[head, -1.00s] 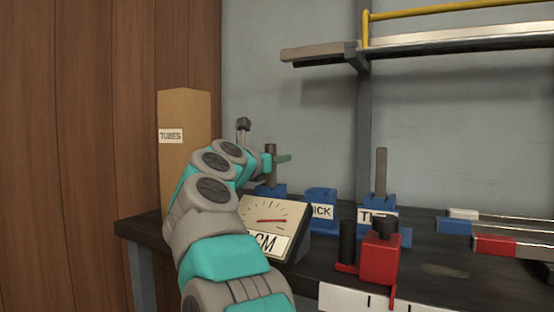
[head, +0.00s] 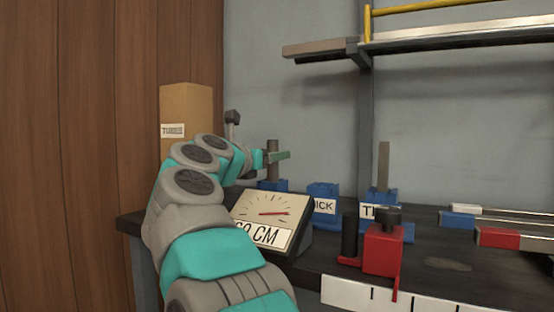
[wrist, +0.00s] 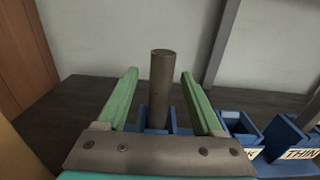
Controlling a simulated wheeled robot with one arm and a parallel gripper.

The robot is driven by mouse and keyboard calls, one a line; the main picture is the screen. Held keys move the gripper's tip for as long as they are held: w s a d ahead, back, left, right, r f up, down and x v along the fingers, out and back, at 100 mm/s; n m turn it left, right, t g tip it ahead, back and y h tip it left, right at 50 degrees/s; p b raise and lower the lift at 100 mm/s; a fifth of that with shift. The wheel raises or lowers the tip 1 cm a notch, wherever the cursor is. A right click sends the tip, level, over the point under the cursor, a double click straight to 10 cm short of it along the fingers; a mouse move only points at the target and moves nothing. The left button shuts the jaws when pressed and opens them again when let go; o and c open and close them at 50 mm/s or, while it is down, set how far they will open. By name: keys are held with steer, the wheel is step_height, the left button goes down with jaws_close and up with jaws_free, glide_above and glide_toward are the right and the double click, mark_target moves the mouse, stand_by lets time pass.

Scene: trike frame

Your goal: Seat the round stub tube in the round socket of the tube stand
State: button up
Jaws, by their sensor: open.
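A round brown-grey tube (wrist: 161,85) stands upright in a blue holder (wrist: 157,131) in the wrist view. The same tube (head: 272,160) shows in the head view behind the dial, in its blue block (head: 272,185). My gripper (wrist: 158,75) is open, with its green fingers on either side of the tube and gaps on both sides. In the head view my gripper (head: 280,156) is level with the tube's upper part. Another thin tube (head: 383,165) stands in a blue block (head: 382,200) with a partly hidden label. I cannot tell the holder's socket shape.
A dial gauge (head: 270,218) marked CM stands in front of the holders. A blue block (head: 324,195) with a partly hidden label, a red clamp (head: 383,250) and a tall TUBES box (head: 187,112) are nearby. A shelf (head: 450,41) overhangs at right.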

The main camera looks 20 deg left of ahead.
steer(key=shift+s+a, duration=0.1)
steer(key=shift+s, duration=1.65)
